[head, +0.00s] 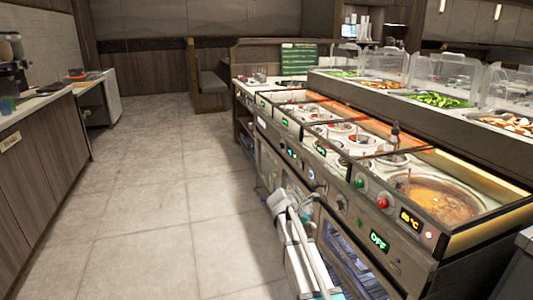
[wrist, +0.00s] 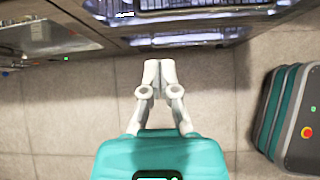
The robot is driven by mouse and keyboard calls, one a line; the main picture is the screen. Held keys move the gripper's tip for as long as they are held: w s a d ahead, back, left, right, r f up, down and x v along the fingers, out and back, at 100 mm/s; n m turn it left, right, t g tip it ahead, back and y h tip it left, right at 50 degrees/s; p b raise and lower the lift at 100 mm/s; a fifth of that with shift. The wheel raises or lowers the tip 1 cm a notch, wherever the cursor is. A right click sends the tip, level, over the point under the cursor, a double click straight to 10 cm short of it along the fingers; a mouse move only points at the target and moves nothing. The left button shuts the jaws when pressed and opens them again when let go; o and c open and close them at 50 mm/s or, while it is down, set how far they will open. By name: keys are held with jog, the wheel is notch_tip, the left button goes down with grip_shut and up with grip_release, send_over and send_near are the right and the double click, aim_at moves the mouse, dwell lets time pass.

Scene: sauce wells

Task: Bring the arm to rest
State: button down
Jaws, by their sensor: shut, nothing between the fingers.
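My gripper (wrist: 151,70) shows in the wrist view with its two pale fingers together and nothing between them. It points toward the dark lower front of the counter (wrist: 95,22), with grey floor tiles (wrist: 70,110) below it. In the head view my pale arm hangs low beside the front of the sauce-well counter (head: 335,187). The gripper's fingertips cannot be made out there. A part of my own body with a red button stands at the right of the wrist view.
The counter holds several wells, with a large brown sauce well (head: 440,203) nearest. Clear guards (head: 447,75) cover food trays behind. A wooden cabinet (head: 35,175) lines the left. The tiled aisle (head: 150,180) between is clear.

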jog(key=s+a+f+m+g+y, duration=0.1)
jog(key=s+a+f+m+y, duration=0.15)
jog(key=s+m, duration=0.55)
jog(key=s+a+f+m+y, duration=0.1)
jog(key=s+m+y, duration=0.3)
jog(key=s, duration=0.5)
jog(key=s+a+f+m+g+y, duration=0.1)
jog(key=s+f+m+y, duration=0.1)
jog(key=s+m, duration=0.65)
notch_tip(320, 180, up, 30)
jog(key=p, duration=2.9)
jog(key=shift+s+p, duration=0.35)
jog(key=shift+p, duration=0.05)
jog(key=shift+a, duration=0.1)
